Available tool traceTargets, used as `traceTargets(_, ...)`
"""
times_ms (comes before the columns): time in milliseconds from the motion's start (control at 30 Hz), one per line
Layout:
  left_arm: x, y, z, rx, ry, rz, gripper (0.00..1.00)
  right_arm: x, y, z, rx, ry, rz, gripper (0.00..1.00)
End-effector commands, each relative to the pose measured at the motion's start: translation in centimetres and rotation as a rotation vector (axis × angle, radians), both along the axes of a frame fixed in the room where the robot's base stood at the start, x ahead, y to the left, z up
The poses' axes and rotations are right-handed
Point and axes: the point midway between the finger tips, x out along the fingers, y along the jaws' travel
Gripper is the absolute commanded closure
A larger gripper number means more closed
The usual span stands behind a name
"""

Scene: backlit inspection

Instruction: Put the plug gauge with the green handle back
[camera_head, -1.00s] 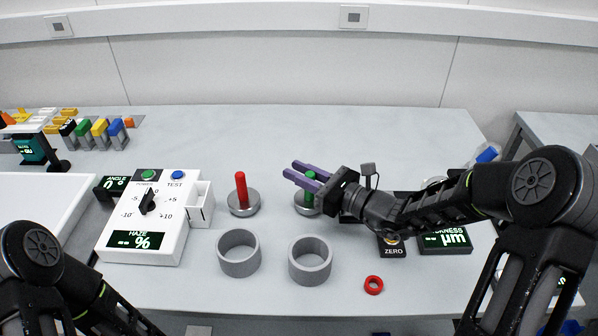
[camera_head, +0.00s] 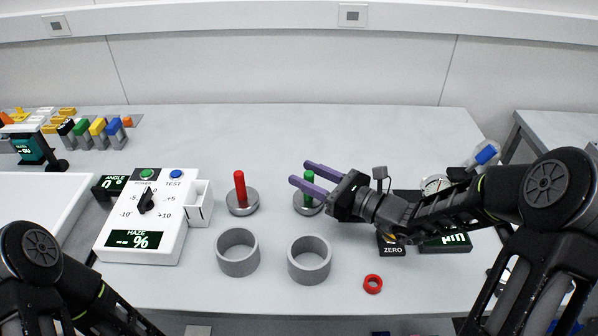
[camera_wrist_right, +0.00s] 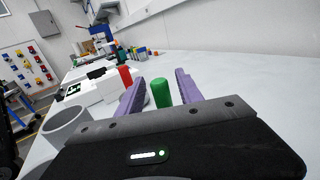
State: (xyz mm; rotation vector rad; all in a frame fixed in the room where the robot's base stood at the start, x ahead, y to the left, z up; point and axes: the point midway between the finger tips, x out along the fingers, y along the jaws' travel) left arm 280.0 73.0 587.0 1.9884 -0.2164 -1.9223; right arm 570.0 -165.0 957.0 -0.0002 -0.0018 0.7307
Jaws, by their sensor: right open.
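The plug gauge with the green handle (camera_head: 309,196) stands upright on the table, its round metal base down. My right gripper (camera_head: 299,172) is open, its purple fingers either side of the green handle. The far finger passes behind the handle and the near one crosses in front, hiding part of it. In the right wrist view the green handle (camera_wrist_right: 161,93) shows between the two open fingers (camera_wrist_right: 158,80), with gaps on both sides. Two grey rings (camera_head: 238,268) (camera_head: 309,274) stand nearer the front edge. My left gripper is out of view; only its arm shows.
A plug gauge with a red handle (camera_head: 240,188) stands to the left. The white haze meter (camera_head: 170,215) is further left. A small red ring (camera_head: 373,284) lies at front right, near the ZERO box (camera_head: 392,248). The table behind the gauges is clear.

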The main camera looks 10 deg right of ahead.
Motion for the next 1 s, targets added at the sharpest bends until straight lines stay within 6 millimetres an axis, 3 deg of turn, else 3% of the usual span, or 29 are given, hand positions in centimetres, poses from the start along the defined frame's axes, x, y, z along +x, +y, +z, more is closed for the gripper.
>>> traceTargets(200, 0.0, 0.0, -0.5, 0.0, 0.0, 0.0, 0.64, -3.4, -3.3, -0.1, -0.002, 0.001, -0.005, 0.57)
traceTargets(433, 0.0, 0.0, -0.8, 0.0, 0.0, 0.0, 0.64, -6.3, -5.7, -0.1, 0.0, 0.001, -0.003, 0.57)
traceTargets(1000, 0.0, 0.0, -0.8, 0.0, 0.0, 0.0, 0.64, -6.9, -6.2, 0.0, 0.001, 0.001, 0.0, 0.57)
